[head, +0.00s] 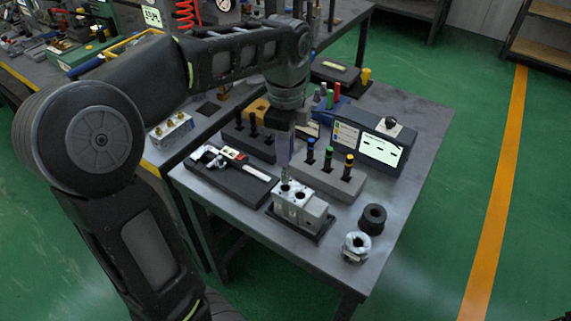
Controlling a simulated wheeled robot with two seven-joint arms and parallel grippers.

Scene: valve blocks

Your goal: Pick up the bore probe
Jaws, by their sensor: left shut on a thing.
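My left gripper (284,150) points straight down and is shut on a slim upright tool, which I take to be the bore probe (285,174). Only its thin silvery lower end shows below the fingers; the rest is hidden by my gripper. The tip is over or just at the back left bore of the silver valve block (305,211). I cannot tell whether it has entered the bore. The block has dark round bores in its top and sits on a dark base plate. My right gripper is not in view.
A grey rack (327,181) with blue, green and yellow-banded gauges stands right behind the block. A caliper lies on a dark case (228,175) to the left. A display unit (382,149) is at the back right. A black ring (372,219) and a metal ring (356,247) stand front right.

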